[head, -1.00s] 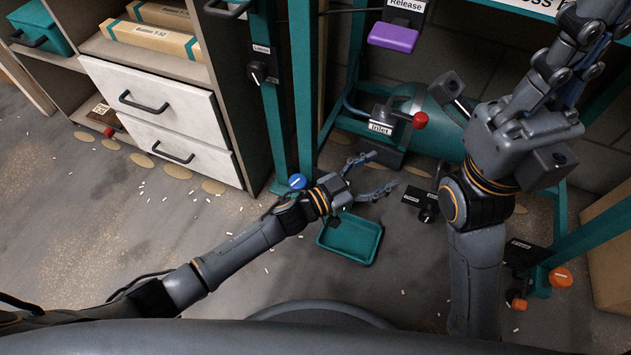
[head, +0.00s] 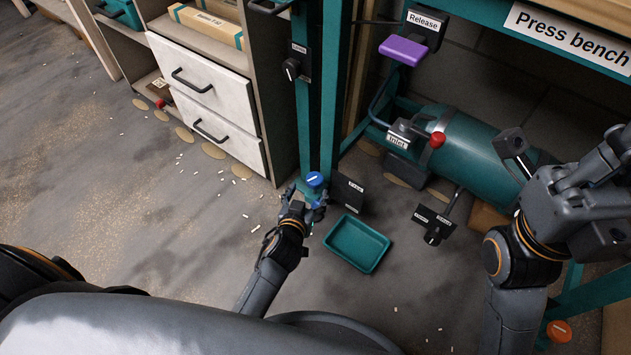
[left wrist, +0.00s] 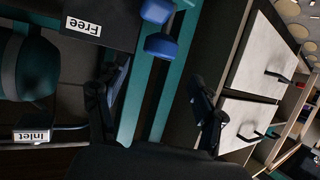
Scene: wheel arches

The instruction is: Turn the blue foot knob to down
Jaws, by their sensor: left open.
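The blue foot knob (head: 315,179), with a white line on its top, is low by the foot of the teal post. A second blue part shows just below it, partly behind my gripper. My left gripper (head: 307,194) is open and empty, its fingers spread just in front of the knob. In the left wrist view the blue knob (left wrist: 160,46) shows beyond the gap between the open fingers (left wrist: 152,95), apart from both. My right gripper (head: 598,185) is at the right edge, well away from the knob; its finger opening is unclear.
A black plate (head: 348,190) stands right beside the knob; the wrist view shows its "Free" label. A teal tray (head: 357,243) lies on the floor to the right. A white drawer unit (head: 208,90) stands left. The teal tank (head: 462,150) is behind. Floor at left is mostly clear.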

